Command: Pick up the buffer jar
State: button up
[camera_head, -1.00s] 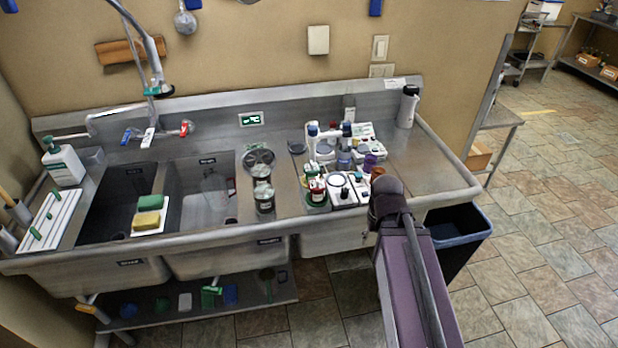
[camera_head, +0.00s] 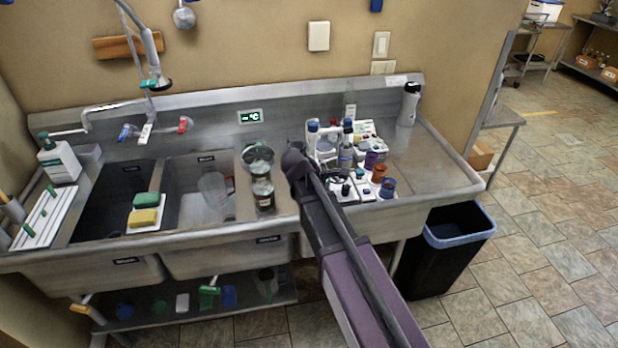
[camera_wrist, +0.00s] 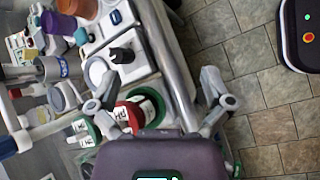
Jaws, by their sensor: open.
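Which container is the buffer jar I cannot tell for sure. In the head view, my arm covers the red and green jars, and the gripper is hidden. A clear glass jar with a dark label (camera_head: 263,194) stands left of my arm.
White instruments (camera_wrist: 122,50) stand near the counter edge. Orange (camera_head: 379,173), purple (camera_head: 371,159) and blue-topped (camera_head: 388,187) containers crowd the right side. A black bin (camera_head: 445,250) stands on the floor at right. Two sink basins (camera_head: 195,190) lie left.

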jog(key=w+a+n+t+h+b, duration=0.1)
jog(key=w+a+n+t+b, duration=0.1)
jog(key=a, duration=0.7)
jog(key=w+a+n+t+h+b, duration=0.2)
jog(key=w+a+n+t+b, duration=0.1)
jog(key=w+a+n, duration=0.4)
jog(key=shift+a+f+n+b, duration=0.25)
jog(key=shift+a+n+b, duration=0.35)
jog(key=shift+a+b, duration=0.3)
jog(key=shift+w+d, duration=0.1)
jog(key=shift+d, duration=0.05)
